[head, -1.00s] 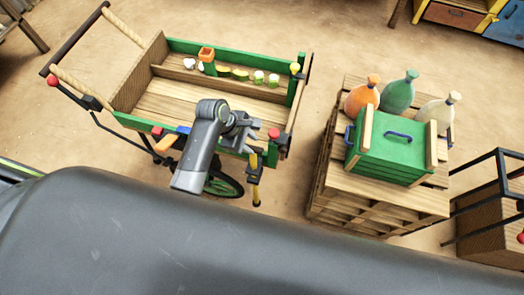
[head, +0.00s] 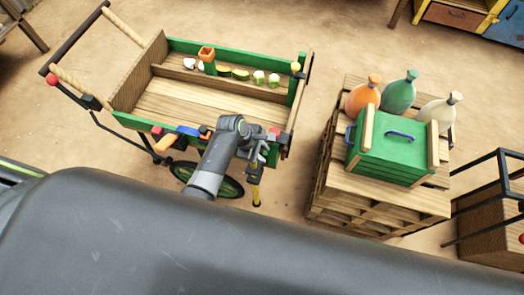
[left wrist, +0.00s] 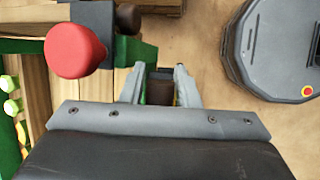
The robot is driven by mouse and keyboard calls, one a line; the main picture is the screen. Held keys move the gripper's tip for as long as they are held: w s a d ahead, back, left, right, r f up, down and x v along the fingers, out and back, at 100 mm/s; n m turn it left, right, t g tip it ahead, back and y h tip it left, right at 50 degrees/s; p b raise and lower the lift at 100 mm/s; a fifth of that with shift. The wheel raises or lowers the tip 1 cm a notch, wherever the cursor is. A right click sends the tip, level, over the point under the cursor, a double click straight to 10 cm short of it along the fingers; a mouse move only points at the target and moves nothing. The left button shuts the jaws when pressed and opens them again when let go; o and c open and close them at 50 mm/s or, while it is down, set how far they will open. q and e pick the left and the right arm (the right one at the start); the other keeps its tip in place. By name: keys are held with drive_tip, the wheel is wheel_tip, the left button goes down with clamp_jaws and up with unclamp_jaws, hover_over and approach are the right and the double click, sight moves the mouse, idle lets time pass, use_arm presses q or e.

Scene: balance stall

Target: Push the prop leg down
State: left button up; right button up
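The yellow and black prop leg (head: 255,190) hangs below the near right corner of the green-sided wooden cart (head: 215,101), beside its wheel (head: 232,187). My left gripper (head: 264,151) is just above the visible part of the leg and hides its top. In the left wrist view the two fingers of my left gripper (left wrist: 159,72) stand apart. A dark part with a little yellow lies between or beyond them, and I cannot tell whether they touch it. A red knob (left wrist: 75,51) is left of the fingers. My right gripper is not in view.
The cart holds a small orange pot (head: 207,53) and several small round things. A slatted wooden stand (head: 372,207) with a green crate (head: 388,158) and several bottles is to the right. Bare floor lies between cart and stand.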

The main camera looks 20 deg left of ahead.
use_arm(q)
clamp_jaws()
wheel_tip(320, 180, down, 10)
drive_tip(key=b, duration=0.4)
drive_tip(key=shift+s+f+b, duration=0.2)
drive_tip(key=shift+b, duration=0.1)
drive_tip(key=shift+o, duration=0.6)
unclamp_jaws()
drive_tip(key=shift+w+f, duration=0.1)
drive_tip(key=shift+w, duration=0.1)
